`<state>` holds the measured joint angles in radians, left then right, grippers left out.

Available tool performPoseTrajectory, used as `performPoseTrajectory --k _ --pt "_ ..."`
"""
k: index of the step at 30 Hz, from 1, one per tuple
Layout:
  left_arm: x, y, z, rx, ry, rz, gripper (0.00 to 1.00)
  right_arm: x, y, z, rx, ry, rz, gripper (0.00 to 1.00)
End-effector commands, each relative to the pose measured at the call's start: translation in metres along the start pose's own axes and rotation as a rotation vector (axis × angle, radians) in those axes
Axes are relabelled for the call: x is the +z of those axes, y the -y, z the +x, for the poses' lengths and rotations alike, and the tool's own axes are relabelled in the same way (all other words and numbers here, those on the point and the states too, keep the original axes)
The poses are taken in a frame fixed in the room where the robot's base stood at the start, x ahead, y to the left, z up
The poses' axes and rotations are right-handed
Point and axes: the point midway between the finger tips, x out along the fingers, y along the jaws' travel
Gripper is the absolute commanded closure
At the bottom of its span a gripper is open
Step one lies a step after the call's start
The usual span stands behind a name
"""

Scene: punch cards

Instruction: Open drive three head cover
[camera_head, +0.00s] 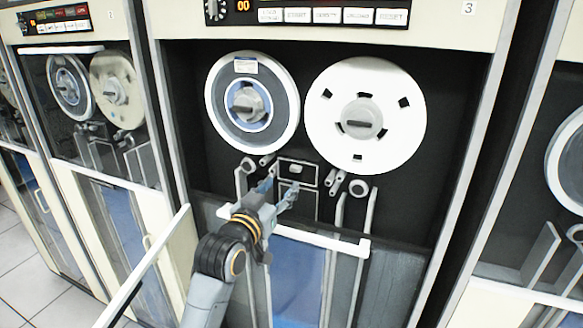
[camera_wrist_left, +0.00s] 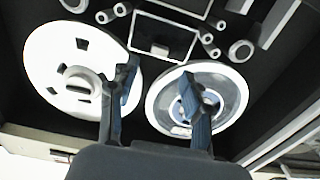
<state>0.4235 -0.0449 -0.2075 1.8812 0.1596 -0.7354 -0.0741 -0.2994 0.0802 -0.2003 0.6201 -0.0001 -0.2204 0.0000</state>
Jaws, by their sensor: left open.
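Drive three (camera_head: 470,120), marked "3", stands in the middle of the head view with its upper bay exposed. Its small dark head cover (camera_head: 297,172), outlined by a pale frame, sits below and between the two reels. The cover seems closed against the panel. My left gripper (camera_head: 279,190) reaches up from below, just in front of the cover's lower left part. Its fingers are apart with nothing between them. In the left wrist view, which is upside down, the cover (camera_wrist_left: 160,35) lies beyond the open fingertips (camera_wrist_left: 160,85). Contact cannot be told. My right gripper is not in view.
A blue-white reel (camera_head: 275,125) and a white reel (camera_head: 395,140) sit above the cover. Rollers (camera_head: 359,188) flank it. A white horizontal bar (camera_head: 340,245) crosses below, and a cream door (camera_head: 145,270) stands ajar at lower left. Other drives (camera_head: 75,45) stand at both sides.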

Motion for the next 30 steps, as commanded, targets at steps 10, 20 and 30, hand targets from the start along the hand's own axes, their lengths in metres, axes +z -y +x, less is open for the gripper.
performPoseTrajectory --k 10,20,30 --pt "-0.002 0.000 0.060 0.001 0.001 -0.002 0.51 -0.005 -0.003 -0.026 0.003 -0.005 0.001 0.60" --pt "0.000 0.000 0.076 0.000 0.000 0.000 0.51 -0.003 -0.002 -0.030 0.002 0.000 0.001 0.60" --pt "0.001 0.000 0.076 0.000 0.000 0.000 0.79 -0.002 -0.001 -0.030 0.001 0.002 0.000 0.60"
